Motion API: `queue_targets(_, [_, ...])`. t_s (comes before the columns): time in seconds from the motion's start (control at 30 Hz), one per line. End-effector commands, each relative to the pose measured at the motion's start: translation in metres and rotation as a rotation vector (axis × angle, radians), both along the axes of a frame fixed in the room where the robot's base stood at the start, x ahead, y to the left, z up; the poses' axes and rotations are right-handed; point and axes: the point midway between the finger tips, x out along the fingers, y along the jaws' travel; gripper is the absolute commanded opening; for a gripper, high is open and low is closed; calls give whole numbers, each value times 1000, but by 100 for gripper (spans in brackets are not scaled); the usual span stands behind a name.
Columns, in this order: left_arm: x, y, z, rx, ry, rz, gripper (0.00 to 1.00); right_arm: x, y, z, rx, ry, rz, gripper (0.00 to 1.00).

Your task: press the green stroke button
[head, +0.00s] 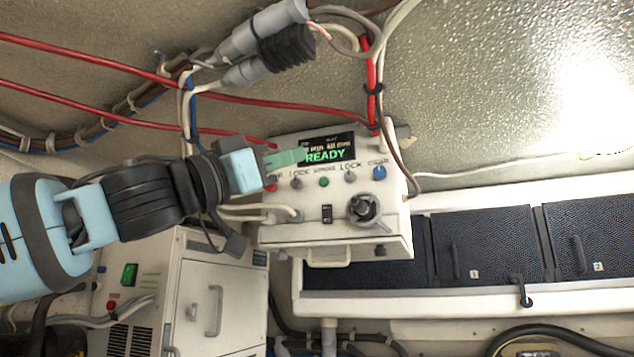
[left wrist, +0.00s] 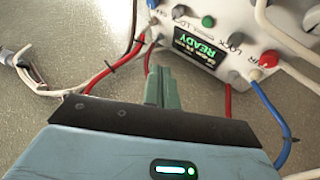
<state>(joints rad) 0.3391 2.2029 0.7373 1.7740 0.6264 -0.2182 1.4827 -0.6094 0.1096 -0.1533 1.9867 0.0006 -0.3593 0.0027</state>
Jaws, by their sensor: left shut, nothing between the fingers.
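The green stroke button (head: 323,182) is a small round button on the front of a white control box (head: 290,238), in the middle of the row below the display. It also shows in the left wrist view (left wrist: 208,21). The display (head: 327,148) reads READY in green. My left gripper (head: 303,156) is shut and empty. Its greenish fingers overlap the display's left edge in the head view, above and left of the button. In the left wrist view the fingertips (left wrist: 162,70) appear apart from the button. My right gripper is not in view.
A red button (head: 271,187), grey lock knobs, a blue button (head: 379,172), a rocker switch (head: 326,214) and a rotary knob (head: 362,207) share the panel. Red cables (head: 240,102) run above. A white cabinet (head: 190,285) with its own green switch (head: 129,274) stands below left.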

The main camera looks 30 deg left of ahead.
Motion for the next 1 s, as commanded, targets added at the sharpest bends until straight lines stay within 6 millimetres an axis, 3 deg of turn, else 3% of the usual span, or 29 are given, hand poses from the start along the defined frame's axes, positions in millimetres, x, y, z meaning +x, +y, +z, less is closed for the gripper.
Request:
queue_targets(0.37, [5, 1, -1, 0, 2, 0, 0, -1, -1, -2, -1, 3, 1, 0])
queue_targets(1.0, [75, 17, -2, 1, 3, 1, 0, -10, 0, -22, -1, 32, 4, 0])
